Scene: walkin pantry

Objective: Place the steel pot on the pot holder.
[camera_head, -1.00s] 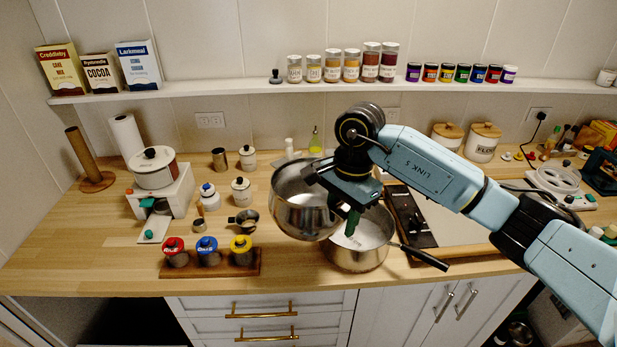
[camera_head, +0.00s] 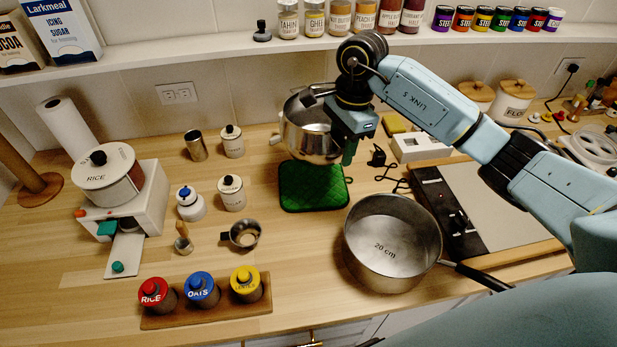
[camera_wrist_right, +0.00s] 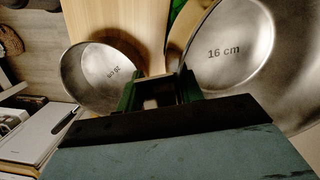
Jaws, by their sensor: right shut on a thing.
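My right gripper (camera_head: 348,152) is shut on the rim of a steel pot (camera_head: 306,140), marked 16 cm inside in the right wrist view (camera_wrist_right: 235,75). The pot looks held above the counter, and its lower edge overlaps the back edge of the green pot holder (camera_head: 312,196) in the head view. I cannot tell the exact gap below it. The pot holder lies flat and mostly bare; a green sliver shows in the wrist view. Another steel pot (camera_head: 392,242), marked 20 cm, stands on the counter at front right. My left gripper is not in view.
A dark-framed hob-like panel (camera_head: 450,210) lies right of the 20 cm pot. Left are small canisters, a measuring cup (camera_head: 243,234) and a wooden rack (camera_head: 208,312) of lidded jars. A white box (camera_head: 420,148) and black cord lie behind. A shelf runs along the wall.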

